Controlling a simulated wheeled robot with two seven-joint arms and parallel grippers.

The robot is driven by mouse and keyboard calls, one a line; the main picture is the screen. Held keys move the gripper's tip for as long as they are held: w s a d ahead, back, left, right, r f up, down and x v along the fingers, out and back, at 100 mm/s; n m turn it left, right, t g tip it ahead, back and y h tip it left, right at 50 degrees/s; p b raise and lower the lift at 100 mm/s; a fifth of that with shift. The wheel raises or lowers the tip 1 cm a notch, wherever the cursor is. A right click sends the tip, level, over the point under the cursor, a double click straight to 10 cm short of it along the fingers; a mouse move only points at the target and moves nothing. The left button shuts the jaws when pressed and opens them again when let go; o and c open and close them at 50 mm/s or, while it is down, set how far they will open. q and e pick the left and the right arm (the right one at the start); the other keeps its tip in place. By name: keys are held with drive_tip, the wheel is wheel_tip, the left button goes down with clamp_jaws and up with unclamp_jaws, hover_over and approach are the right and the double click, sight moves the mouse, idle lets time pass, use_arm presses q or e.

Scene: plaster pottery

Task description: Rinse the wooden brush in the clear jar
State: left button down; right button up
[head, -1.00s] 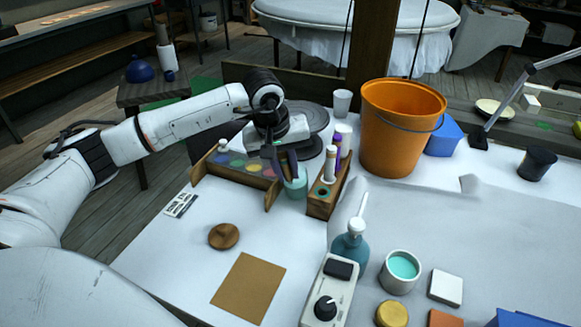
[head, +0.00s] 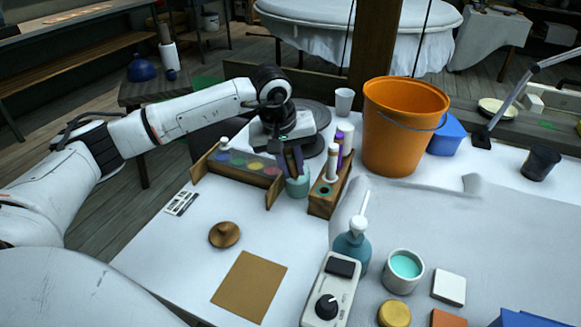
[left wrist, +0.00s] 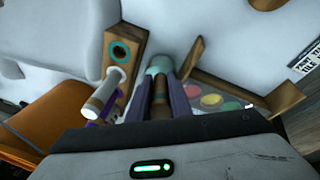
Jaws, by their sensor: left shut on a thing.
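The clear jar (head: 298,188), with greenish water, stands between the palette box and the wooden holder. My left gripper (head: 293,163) is directly over the jar, fingers pointing down. In the left wrist view its two purple-grey fingers (left wrist: 160,100) are shut on the wooden brush (left wrist: 160,92), a brown handle between them. The brush's lower end points into the jar (left wrist: 160,65); its tip is hidden, so I cannot tell how deep it is. My right gripper is not in view.
The wooden holder (head: 322,205) with upright bottles stands close right of the jar. The palette box (head: 232,175) with coloured paints is at its left. An orange bucket (head: 400,135) stands behind right. The white table at front left is mostly clear around a brown sheet (head: 248,287).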

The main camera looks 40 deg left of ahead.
use_arm(q)
drive_tip(key=shift+r, duration=0.1)
idle(0.3)
drive_tip(key=shift+r+p, duration=2.25)
drive_tip(key=shift+r, duration=1)
drive_tip(key=shift+w, duration=0.1)
drive_tip(key=shift+r+p, duration=1.05)
drive_tip(key=shift+r, duration=0.45)
